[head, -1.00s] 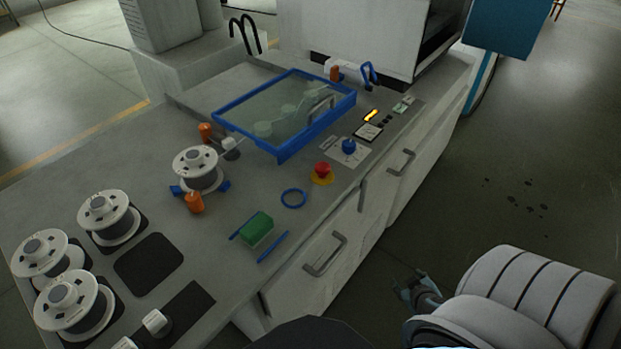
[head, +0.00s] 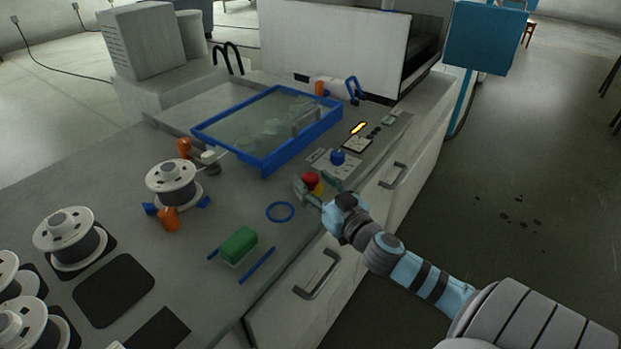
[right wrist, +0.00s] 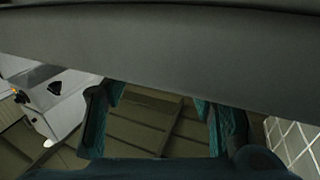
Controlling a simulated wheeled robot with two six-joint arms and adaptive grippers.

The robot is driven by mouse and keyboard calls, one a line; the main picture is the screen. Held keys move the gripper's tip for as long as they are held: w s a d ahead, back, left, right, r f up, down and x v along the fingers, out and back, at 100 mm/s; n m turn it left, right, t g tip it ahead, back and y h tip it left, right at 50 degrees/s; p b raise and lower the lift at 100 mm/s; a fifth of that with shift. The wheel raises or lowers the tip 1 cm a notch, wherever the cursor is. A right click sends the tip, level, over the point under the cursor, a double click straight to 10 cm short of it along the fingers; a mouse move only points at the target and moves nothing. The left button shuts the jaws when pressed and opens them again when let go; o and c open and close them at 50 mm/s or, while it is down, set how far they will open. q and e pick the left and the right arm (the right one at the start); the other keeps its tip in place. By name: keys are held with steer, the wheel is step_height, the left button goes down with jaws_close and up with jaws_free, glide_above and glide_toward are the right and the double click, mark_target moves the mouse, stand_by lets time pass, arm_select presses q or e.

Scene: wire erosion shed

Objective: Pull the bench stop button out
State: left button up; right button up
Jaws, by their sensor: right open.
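The bench stop button (head: 311,180) has a red cap on a yellow base. It sits near the front edge of the bench, to the right of the blue ring. My right gripper (head: 312,188) reaches it from the front right. Its fingers are open and stand close around the button, one on the left and one partly behind it. I cannot tell whether they touch the cap. In the right wrist view the open fingers (right wrist: 160,120) show apart with nothing visible between them but ribbed background. The button cannot be made out there. My left gripper is not in view.
A blue knob (head: 338,157) stands just behind the button, with a lit panel (head: 357,129) beyond. The blue-rimmed tray (head: 262,165) lies to the left. A blue ring (head: 280,212), green block (head: 238,245) and white spool (head: 172,184) are on the bench. A drawer handle (head: 316,276) juts below.

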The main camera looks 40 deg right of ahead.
steer(key=shift+w+d, duration=0.15)
steer(key=shift+w, duration=1)
steer(key=shift+c, duration=0.5)
